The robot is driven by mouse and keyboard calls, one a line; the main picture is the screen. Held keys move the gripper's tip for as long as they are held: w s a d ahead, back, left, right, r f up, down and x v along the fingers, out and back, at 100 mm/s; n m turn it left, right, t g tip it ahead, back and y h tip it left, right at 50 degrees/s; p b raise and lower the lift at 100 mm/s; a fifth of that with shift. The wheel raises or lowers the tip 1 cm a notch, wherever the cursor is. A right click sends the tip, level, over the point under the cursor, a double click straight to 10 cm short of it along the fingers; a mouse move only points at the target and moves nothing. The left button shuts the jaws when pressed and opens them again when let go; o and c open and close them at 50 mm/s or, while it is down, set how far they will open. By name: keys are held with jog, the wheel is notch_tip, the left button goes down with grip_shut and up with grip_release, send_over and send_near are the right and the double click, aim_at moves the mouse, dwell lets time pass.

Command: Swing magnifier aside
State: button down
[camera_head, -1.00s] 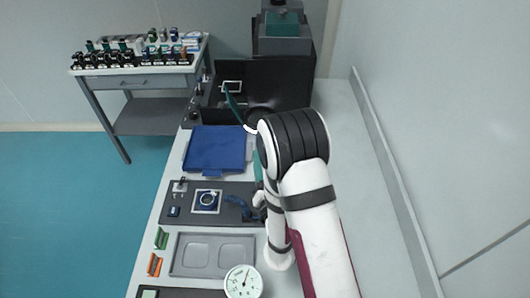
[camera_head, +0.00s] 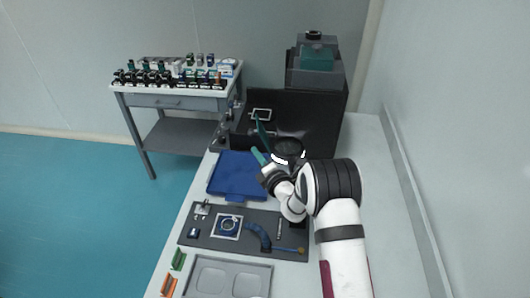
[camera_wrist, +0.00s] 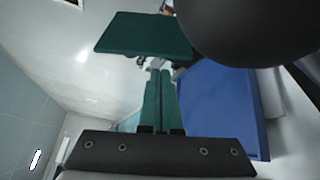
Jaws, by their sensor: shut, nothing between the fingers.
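A dark round disc with a pale lower rim (camera_head: 288,147), which looks like the magnifier head, stands beyond the blue tray. In the wrist view a large dark rounded shape (camera_wrist: 250,28) fills the upper right and is probably the same head. My gripper (camera_head: 257,153) is just left of the disc, with its teal fingers shut and empty. In the wrist view the fingers (camera_wrist: 160,72) point up the picture, toward a teal plate (camera_wrist: 145,36). The plate also shows upright in the head view (camera_head: 263,134). Contact with the disc cannot be told; its support is hidden.
A blue tray (camera_head: 235,177) lies below my gripper. Nearer are a dark board (camera_head: 268,226) with small parts and a grey two-well tray (camera_head: 230,262). A black enclosure (camera_head: 318,118) stands behind. A side cart (camera_head: 176,88) carries several optics. The bench's right side is clear.

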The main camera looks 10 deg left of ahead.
jog(key=shift+w+d+r, duration=0.1)
jog(key=shift+d+r, duration=0.15)
jog(key=shift+d, duration=0.3)
jog(key=shift+w+d+r, duration=0.1)
jog(key=shift+d+r, duration=0.1)
jog(key=shift+d, duration=0.3)
jog(key=shift+w+d+m+t+h, duration=0.35)
jog(key=shift+w+d+m+h, duration=0.3)
jog(key=shift+d, duration=0.35)
jog(key=shift+w+d+m+t+h, duration=0.35)
jog(key=shift+w+d+m+h, duration=0.1)
jog(key=shift+w+d+h, duration=0.4)
jog(key=shift+s+d, duration=0.1)
jog(key=v, duration=1.5)
jog(key=shift+s+d, duration=0.2)
jog(key=shift+s, duration=0.15)
jog(key=shift+r, duration=2.5)
